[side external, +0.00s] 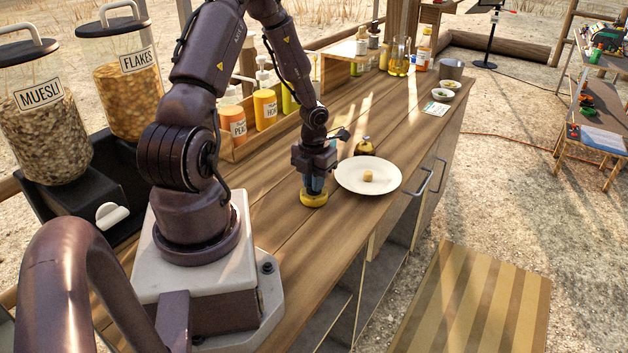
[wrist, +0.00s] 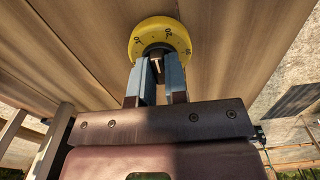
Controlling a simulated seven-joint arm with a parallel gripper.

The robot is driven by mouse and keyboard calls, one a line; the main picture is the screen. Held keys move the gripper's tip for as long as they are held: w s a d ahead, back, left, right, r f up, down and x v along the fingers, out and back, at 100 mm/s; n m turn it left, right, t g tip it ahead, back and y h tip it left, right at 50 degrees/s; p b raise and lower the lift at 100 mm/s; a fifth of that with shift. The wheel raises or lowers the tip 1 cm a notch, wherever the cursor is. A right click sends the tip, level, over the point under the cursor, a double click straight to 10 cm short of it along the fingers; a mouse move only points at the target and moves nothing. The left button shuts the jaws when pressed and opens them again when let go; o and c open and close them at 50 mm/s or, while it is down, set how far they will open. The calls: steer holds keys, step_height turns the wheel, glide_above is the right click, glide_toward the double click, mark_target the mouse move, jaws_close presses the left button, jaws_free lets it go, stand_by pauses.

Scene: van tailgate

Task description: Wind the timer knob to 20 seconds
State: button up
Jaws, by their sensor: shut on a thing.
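The timer (side external: 313,199) is a round yellow disc on the wooden worktop, just left of the white plate. In the wrist view its yellow dial (wrist: 160,31) shows dark marks around the rim, too small to read for certain. My gripper (side external: 314,186) points straight down over the timer. In the wrist view the blue-grey fingers (wrist: 157,66) are closed on the knob (wrist: 157,62) at the dial's centre. The knob is mostly hidden between the fingers, and I cannot tell its setting.
A white plate (side external: 350,182) with a small tan piece (side external: 368,176) on it sits close to the right of my gripper. A small yellow-and-black object (side external: 365,147) stands behind the plate. A rack of bottles (side external: 265,108) lines the back left. The worktop (side external: 270,215) nearer the camera is clear.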

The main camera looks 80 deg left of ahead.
steer(key=shift+m, duration=1.2)
steer(key=shift+m, duration=1.2)
steer(key=o, duration=0.4)
steer(key=shift+o, duration=0.2)
